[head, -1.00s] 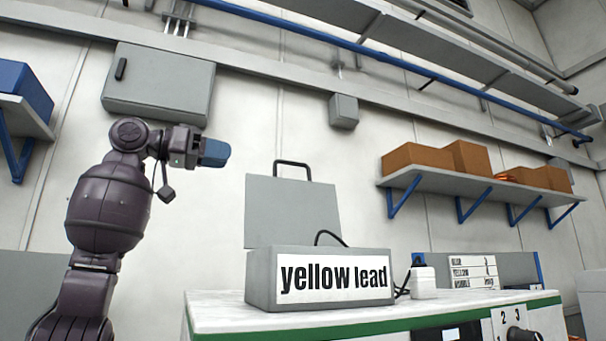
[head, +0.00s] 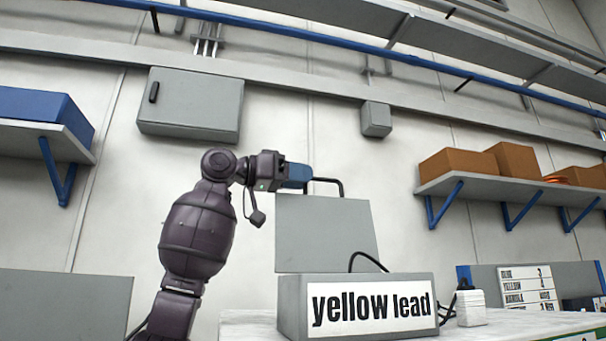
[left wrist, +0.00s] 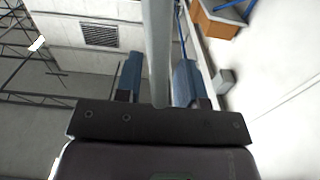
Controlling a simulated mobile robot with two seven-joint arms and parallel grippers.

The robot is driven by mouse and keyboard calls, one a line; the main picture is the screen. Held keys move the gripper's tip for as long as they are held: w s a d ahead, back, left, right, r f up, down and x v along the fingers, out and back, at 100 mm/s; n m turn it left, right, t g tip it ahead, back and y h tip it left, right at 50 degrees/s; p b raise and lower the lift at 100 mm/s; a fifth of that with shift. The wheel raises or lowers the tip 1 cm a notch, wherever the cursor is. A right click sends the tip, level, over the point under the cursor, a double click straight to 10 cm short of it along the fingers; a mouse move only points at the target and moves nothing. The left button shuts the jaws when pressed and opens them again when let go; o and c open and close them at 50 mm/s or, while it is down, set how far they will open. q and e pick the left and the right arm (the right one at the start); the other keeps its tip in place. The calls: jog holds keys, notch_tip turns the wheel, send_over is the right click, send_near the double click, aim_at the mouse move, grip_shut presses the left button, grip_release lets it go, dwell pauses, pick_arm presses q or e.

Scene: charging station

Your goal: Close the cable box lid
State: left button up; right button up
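The cable box (head: 290,300), grey with a "yellow lead" label, sits on the bench. Its flat grey lid (head: 325,235) stands raised at the back, with a dark handle (head: 342,187) on its top edge. My left gripper (head: 305,176) is at the handle's left end in the head view, pointing right. In the left wrist view, the blue fingers (left wrist: 157,80) stand apart with a grey bar (left wrist: 158,45) between them and gaps on both sides. I cannot tell whether this bar is the handle or the lid edge-on. My right gripper is in neither view.
A black cable (head: 368,258) rises behind the box, and a white plug block (head: 470,307) stands to its right on the bench (head: 510,322). A wall shelf with orange-brown boxes (head: 460,163) is at right. A grey cabinet (head: 190,104) hangs above my left arm.

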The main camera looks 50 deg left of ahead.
pick_arm(q)
jog(key=shift+w+d, duration=0.2)
jog(key=shift+w, duration=0.2)
grip_shut()
jog(key=shift+s+d, duration=0.1)
jog(key=shift+d, duration=0.1)
